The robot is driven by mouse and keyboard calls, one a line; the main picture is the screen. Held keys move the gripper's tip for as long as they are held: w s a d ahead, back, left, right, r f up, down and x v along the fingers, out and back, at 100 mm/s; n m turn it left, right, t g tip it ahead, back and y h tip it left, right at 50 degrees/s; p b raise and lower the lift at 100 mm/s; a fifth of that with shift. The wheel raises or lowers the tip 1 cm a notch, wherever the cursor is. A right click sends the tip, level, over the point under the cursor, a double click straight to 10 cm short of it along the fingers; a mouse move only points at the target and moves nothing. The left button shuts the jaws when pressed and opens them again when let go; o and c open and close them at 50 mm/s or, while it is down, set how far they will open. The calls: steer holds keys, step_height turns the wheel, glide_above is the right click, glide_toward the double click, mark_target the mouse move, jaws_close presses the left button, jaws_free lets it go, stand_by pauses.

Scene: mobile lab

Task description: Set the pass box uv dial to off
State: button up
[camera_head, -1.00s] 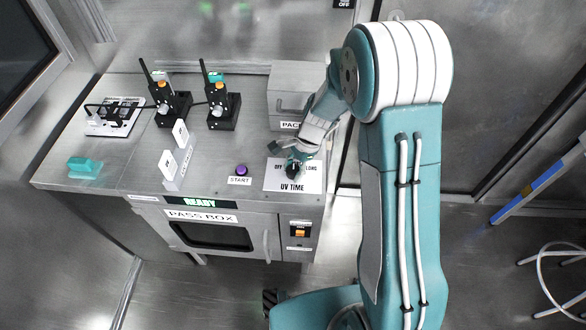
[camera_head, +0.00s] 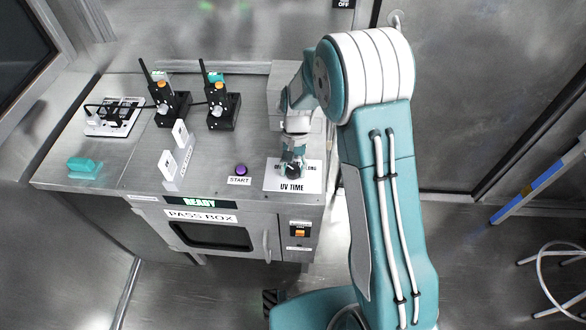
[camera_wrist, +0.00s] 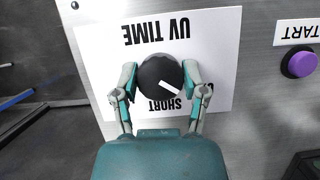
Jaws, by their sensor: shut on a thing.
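The UV time dial is a round black knob (camera_wrist: 160,77) with a white pointer line, on a white plate (camera_wrist: 88,47). In the wrist view the plate's lettering is upside down, and the pointer slants to the lower right, to the right of SHORT. My gripper (camera_wrist: 160,75) is shut on the knob, one teal-grey finger on each side. The right finger covers part of another label there, so I cannot read it whole. In the head view my gripper (camera_head: 292,169) comes down on the dial from above and hides most of the plate's upper lettering.
A purple START button (camera_head: 241,169) is left of the plate. The pass box door (camera_head: 212,237) and an orange switch (camera_head: 299,231) are on the front below.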

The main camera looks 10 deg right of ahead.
steer(key=shift+w+n+h, duration=0.2)
steer(key=shift+n+h, duration=0.1)
steer(key=shift+n, duration=0.3)
steer(key=shift+r+n, duration=0.1)
steer(key=shift+n, duration=0.2)
steer(key=o, duration=1.1)
steer(key=shift+a, duration=0.1)
steer(key=shift+o, duration=0.2)
steer(key=v, duration=1.1)
steer(key=shift+w+r, duration=0.25)
steer(key=shift+r, duration=0.05)
steer(key=shift+a, duration=0.1)
